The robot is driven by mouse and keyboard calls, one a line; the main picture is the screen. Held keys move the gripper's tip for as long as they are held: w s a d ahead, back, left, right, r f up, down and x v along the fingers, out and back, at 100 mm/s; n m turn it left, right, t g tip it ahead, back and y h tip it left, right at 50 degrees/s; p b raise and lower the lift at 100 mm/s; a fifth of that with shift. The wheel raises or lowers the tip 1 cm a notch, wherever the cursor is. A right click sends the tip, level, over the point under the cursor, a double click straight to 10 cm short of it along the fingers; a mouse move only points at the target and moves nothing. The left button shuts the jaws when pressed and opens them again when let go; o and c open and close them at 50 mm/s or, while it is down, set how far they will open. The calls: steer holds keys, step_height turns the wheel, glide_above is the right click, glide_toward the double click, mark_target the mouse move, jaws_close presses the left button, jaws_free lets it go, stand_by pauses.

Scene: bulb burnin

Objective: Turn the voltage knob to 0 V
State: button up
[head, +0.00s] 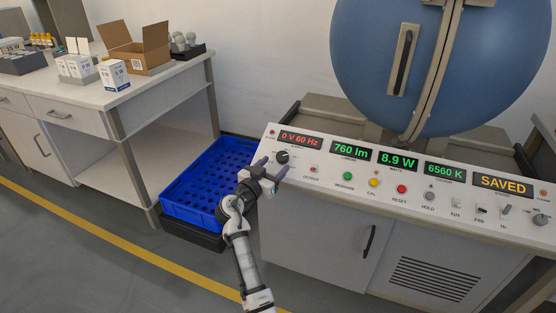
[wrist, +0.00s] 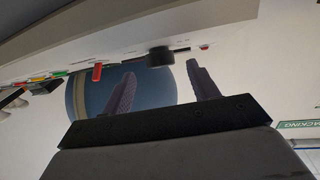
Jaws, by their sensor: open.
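The voltage knob (head: 282,157) is a round black knob at the left end of the sloped control panel. The red display (head: 296,138) above it reads 0 V 60 Hz. My gripper (head: 271,168) is just below and left of the knob, with its fingers apart and nothing between them. In the wrist view the knob (wrist: 160,56) shows beyond the two fingers of my gripper (wrist: 160,80), between them and apart from both. The knob's pointer is too small to read.
The panel (head: 330,178) carries a row of buttons, including green (head: 348,176), yellow (head: 374,182) and red (head: 402,189). Green displays read 760 lm, 8.9 W and 6560 K; an orange one (head: 503,183) reads SAVED. A blue crate (head: 190,217) stands left of my arm.

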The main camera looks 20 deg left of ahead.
mark_target(280, 160)
steer(key=shift+w+d, duration=0.15)
steer(key=shift+w, duration=0.75)
steer(key=shift+w+d, duration=0.15)
steer(key=shift+w, duration=0.7)
steer(key=c, duration=1)
steer(key=shift+n+y+p, duration=0.3)
